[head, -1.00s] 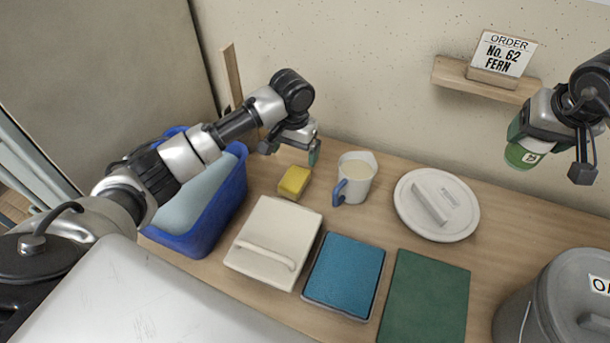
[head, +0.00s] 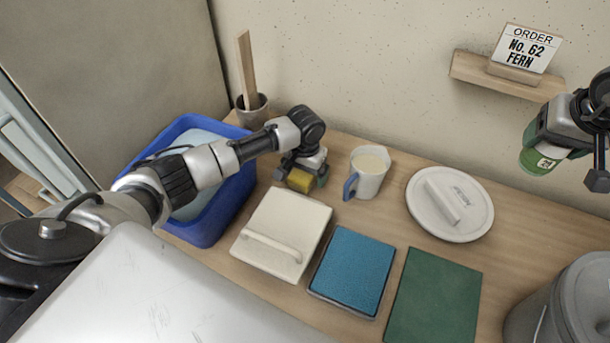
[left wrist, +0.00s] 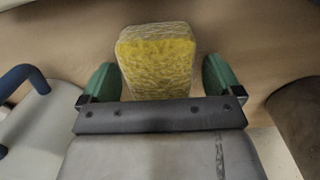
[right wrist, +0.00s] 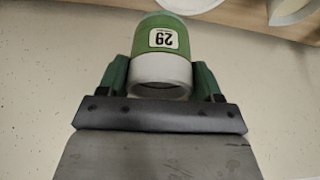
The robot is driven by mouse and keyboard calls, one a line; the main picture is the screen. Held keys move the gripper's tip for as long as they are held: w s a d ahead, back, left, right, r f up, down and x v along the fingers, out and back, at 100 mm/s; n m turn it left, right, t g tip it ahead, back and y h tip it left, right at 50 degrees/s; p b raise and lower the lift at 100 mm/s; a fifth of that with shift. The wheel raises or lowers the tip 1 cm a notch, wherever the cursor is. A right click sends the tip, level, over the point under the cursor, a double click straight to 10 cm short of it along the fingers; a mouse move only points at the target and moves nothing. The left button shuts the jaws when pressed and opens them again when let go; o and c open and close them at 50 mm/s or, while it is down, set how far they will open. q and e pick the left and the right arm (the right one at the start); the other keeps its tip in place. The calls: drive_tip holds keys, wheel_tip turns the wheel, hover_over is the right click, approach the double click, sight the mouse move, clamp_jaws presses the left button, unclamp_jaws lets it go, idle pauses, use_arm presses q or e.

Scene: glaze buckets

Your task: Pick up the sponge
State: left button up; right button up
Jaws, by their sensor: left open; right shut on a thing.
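The yellow sponge (head: 300,181) lies on the wooden table, partly covered by my left gripper (head: 301,179) in the head view. In the left wrist view the sponge (left wrist: 157,60) sits between the two green fingers of my left gripper (left wrist: 160,80), with a gap on each side. The left gripper is open around it. In the head view the right gripper holds this cylinder (head: 541,160) up at the right.
A blue tub (head: 208,228) stands left of the sponge. A white mug (head: 372,178) stands close on the right. A white slab with a handle (head: 283,228) lies in front. A blue pad (head: 350,268), a green sheet (head: 435,298) and a round lid (head: 450,205) lie further right.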

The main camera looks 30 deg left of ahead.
use_arm(q)
drive_tip(key=shift+c, duration=0.2)
drive_tip(key=c, duration=0.9)
